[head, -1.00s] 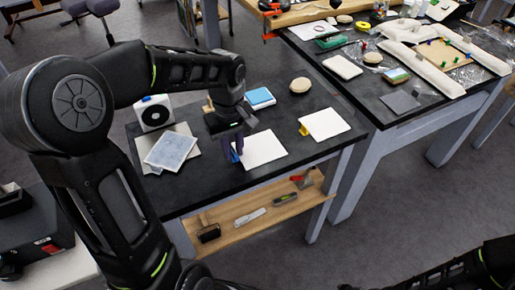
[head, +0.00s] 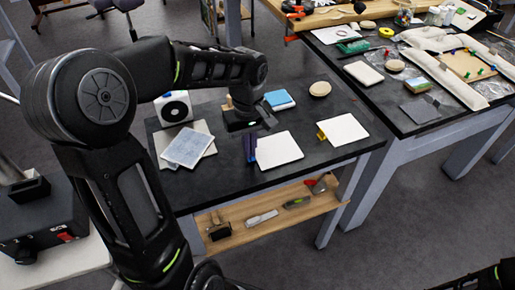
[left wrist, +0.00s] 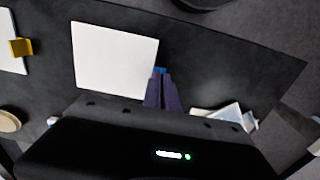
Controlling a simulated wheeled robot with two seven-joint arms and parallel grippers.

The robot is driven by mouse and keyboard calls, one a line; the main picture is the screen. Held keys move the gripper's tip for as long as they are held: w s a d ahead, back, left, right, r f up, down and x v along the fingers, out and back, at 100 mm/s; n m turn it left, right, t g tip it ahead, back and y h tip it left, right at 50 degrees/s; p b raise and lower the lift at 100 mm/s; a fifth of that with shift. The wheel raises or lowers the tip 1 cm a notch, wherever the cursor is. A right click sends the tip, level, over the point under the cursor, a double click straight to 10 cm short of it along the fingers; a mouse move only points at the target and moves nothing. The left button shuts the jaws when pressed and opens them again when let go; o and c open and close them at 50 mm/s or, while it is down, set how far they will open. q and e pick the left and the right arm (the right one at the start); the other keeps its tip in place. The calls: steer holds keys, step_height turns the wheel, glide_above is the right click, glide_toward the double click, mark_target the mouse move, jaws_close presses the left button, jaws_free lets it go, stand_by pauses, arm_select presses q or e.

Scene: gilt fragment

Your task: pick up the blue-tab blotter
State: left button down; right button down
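The blue-tab blotter (head: 278,150) is a white square sheet on the dark bench. It also shows in the left wrist view (left wrist: 115,58), with a bit of its blue tab (left wrist: 159,70) at the fingertips. My left gripper (head: 250,150) points down at the blotter's left edge. Its two dark fingers (left wrist: 161,90) are close together with the tab at their tips, and they hide most of it. The blotter looks flat; I cannot tell whether it is lifted.
A similar white blotter with a yellow tab (head: 342,130) lies to the right. A blue-topped block (head: 279,99) and a round tan disc (head: 319,88) stand behind. A wooden shelf (head: 275,217) with tools is below.

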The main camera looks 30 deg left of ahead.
arm_select(q)
step_height(320, 180, up, 10)
steer(key=shift+f, duration=0.2)
